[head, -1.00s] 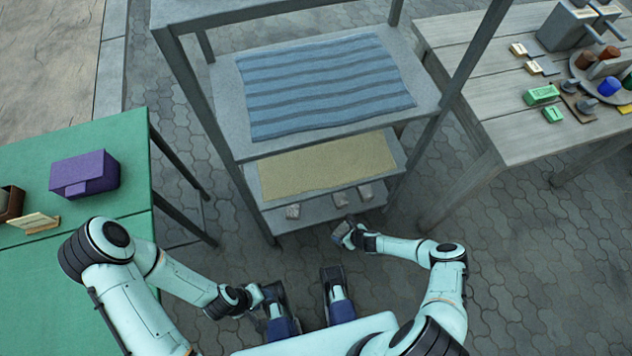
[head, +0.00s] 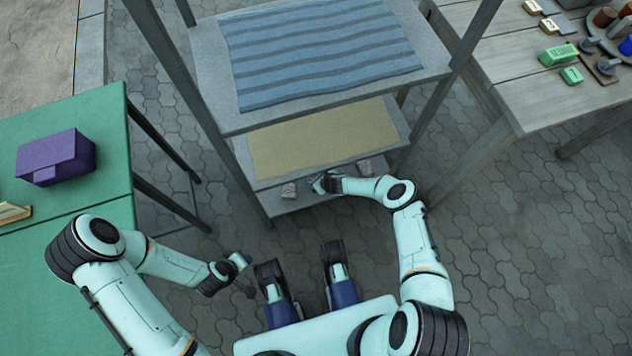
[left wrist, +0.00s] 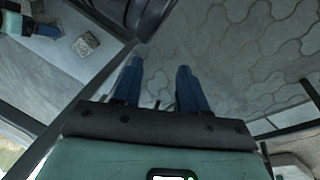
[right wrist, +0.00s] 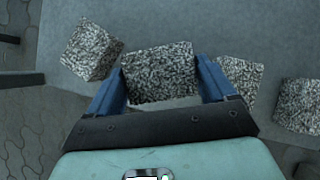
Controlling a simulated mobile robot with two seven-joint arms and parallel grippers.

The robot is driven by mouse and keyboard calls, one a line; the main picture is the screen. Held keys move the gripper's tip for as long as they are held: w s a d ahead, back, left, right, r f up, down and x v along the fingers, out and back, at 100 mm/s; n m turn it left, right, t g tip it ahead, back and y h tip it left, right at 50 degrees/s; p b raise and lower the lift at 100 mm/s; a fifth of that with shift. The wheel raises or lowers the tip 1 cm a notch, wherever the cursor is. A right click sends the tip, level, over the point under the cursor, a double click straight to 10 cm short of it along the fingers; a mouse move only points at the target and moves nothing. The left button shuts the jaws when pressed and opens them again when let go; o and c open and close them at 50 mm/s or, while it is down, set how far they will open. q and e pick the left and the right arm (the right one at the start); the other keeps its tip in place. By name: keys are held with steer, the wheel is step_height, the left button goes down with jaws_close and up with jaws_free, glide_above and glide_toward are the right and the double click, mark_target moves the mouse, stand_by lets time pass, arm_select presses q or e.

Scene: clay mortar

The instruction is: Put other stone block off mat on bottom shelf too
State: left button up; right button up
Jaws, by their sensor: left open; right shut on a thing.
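My right gripper (head: 318,184) reaches in over the front of the bottom shelf (head: 310,200). In the right wrist view it is shut on a speckled grey stone block (right wrist: 158,75). Several similar blocks are close by on the shelf, one at left (right wrist: 92,50) and two at right (right wrist: 240,76) (right wrist: 300,105). In the head view one block (head: 288,190) shows left of the gripper and another (head: 365,167) behind my forearm. I cannot tell whether the held block touches the shelf. The tan mat (head: 325,140) on the shelf above is bare. My left gripper (left wrist: 158,85) is open and empty.
The top shelf holds a bare blue striped mat (head: 320,50). Grey posts (head: 440,90) frame the rack. A green table (head: 80,220) with a purple box (head: 57,157) stands at left, a wooden table (head: 500,60) with small objects at right. Paved floor is open between.

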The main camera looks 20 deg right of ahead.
steer(key=shift+w+a+r, duration=0.1)
steer(key=shift+w+a, duration=0.05)
steer(key=shift+w, duration=0.2)
step_height(320, 180, down, 3)
steer(key=shift+w+f+b, duration=0.1)
steer(key=shift+f+b, duration=0.1)
steer(key=shift+b, duration=1)
arm_select(q)
steer(key=shift+g, duration=0.8)
steer(key=s+f, duration=0.2)
steer(key=s+a+f, duration=0.1)
steer(key=f, duration=0.1)
steer(key=shift+s, duration=0.35)
steer(key=shift+f, duration=0.1)
arm_select(e)
steer(key=shift+f, duration=0.1)
steer(key=o, duration=1.2)
arm_select(q)
steer(key=shift+s, duration=0.15)
